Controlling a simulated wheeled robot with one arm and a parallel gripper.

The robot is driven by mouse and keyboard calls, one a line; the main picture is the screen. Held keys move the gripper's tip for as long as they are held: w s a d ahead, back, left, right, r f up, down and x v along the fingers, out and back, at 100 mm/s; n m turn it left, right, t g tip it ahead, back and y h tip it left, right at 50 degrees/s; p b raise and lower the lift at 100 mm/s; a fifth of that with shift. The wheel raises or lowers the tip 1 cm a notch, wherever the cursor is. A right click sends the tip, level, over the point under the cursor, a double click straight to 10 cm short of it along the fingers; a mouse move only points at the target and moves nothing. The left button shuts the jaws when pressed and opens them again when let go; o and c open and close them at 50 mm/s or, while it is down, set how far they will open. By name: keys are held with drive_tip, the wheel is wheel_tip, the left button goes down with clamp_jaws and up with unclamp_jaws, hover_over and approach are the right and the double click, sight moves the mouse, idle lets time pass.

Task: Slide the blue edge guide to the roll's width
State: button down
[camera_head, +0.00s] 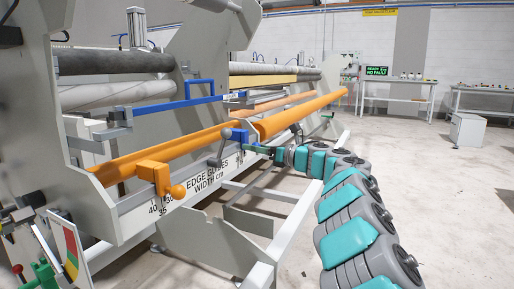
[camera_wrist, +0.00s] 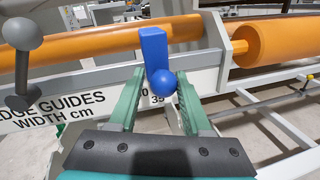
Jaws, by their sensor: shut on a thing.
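The blue edge guide (camera_wrist: 154,45) is an upright blue block with a round ball knob, on the rail in front of the orange bar. In the head view it shows as a small blue block (camera_head: 239,137) at the right end of the label plate. My gripper (camera_wrist: 160,80) has its green fingers on both sides of the ball knob and is shut on it. In the head view my gripper (camera_head: 264,150) reaches the guide from the right. The orange roll (camera_wrist: 285,42) lies right of the guide, past a grey bracket.
An orange guide with a knob (camera_head: 160,178) sits at the left of the rail. A grey crank handle (camera_head: 215,150) stands just left of the blue guide, also in the wrist view (camera_wrist: 22,50). White frame beams run below. Open floor lies right.

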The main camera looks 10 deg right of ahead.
drive_tip(key=shift+d+f, duration=0.15)
drive_tip(key=shift+f, duration=0.05)
drive_tip(key=c, duration=0.6)
unclamp_jaws()
drive_tip(key=shift+o, duration=0.4)
drive_tip(key=shift+r, duration=0.15)
drive_tip(key=v, duration=0.7)
drive_tip(key=shift+s+d, duration=0.2)
drive_tip(key=shift+s, duration=0.1)
